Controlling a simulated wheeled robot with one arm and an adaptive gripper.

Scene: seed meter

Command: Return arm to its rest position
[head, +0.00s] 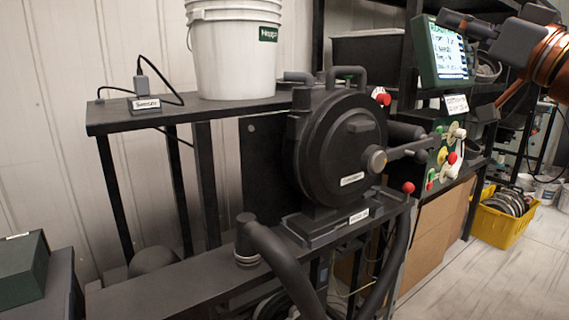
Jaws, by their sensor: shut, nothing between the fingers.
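My arm enters at the upper right of the head view, with an orange section and dark parts. The dark end that looks like my gripper (452,19) is shut and empty, in front of the top of the green-framed screen (441,52). I cannot tell whether it touches the screen. The black round seed meter (340,145), with a side lever and red knobs, stands on the dark bench at the middle, apart from my gripper.
A white bucket (232,55) and a small labelled block stand on the dark shelf (110,115) at left. A control panel (440,160) with coloured knobs is below the screen. A yellow crate (492,230) sits on the floor at right, with clear floor in front.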

